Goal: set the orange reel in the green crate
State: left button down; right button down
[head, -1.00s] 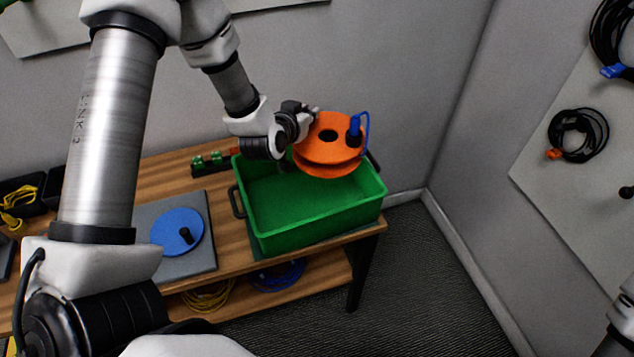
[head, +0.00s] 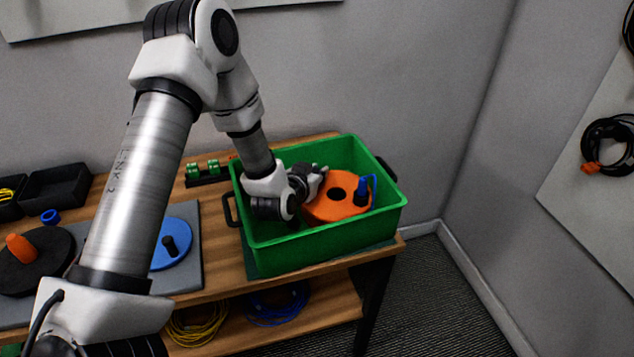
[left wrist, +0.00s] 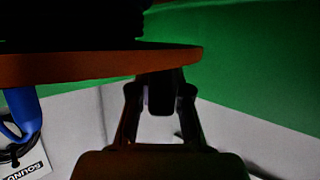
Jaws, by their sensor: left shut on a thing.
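The orange reel (head: 330,208) with a blue plug and cable at its right is inside the green crate (head: 325,240), below the rim level. I cannot tell whether it touches the crate's floor. My left gripper (head: 312,183) reaches into the crate from the left and is shut on the reel's left edge. In the left wrist view, the reel's flange (left wrist: 100,66) spans the upper left above the fingers (left wrist: 160,100), with the crate's green wall (left wrist: 255,60) behind. My right gripper is out of view.
The crate stands at the bench's (head: 225,265) right end. Left of it are a blue disc (head: 176,250) on a grey mat, a black disc with an orange handle (head: 35,262), and black bins (head: 55,188). Coiled cables lie on the shelf below.

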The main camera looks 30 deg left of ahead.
pick_arm(q)
jog(key=shift+w, duration=0.1)
jog(key=c, duration=1.1)
grip_release()
jog(key=shift+s+r, duration=0.2)
jog(key=shift+s, duration=0.1)
jog(key=v, duration=0.7)
